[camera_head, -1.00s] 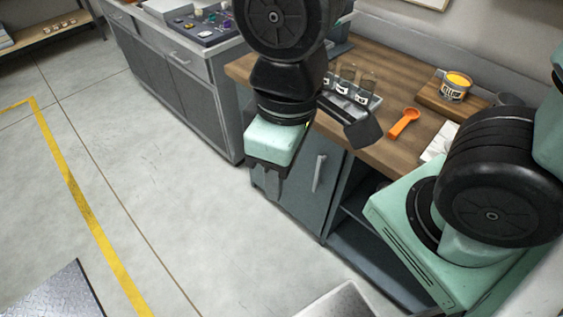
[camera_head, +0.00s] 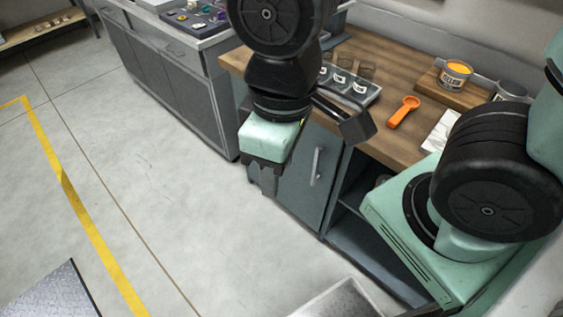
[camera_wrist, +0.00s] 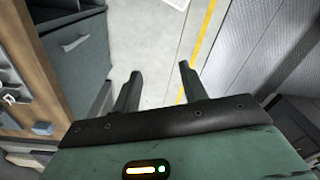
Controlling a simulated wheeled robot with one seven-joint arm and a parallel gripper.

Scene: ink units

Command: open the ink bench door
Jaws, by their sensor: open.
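The ink bench door (camera_head: 303,178) is a dark blue-grey panel under the wooden top, with an upright silver bar handle (camera_head: 317,166). It looks shut, flush with the bench front. My gripper (camera_head: 268,184) points down in front of the door's left part, left of the handle and apart from it. In the wrist view, my gripper's fingers (camera_wrist: 159,82) are spread with nothing between them. The door (camera_wrist: 75,65) and its handle (camera_wrist: 76,43) lie to their left there. My arm and gripper hide the door's upper left in the head view.
The wooden bench top (camera_head: 400,62) holds a rack of jars (camera_head: 350,83), an orange scoop (camera_head: 404,112) and an orange-filled tin (camera_head: 455,75). An open shelf bay (camera_head: 350,215) is right of the door. A grey cabinet (camera_head: 185,90) stands left.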

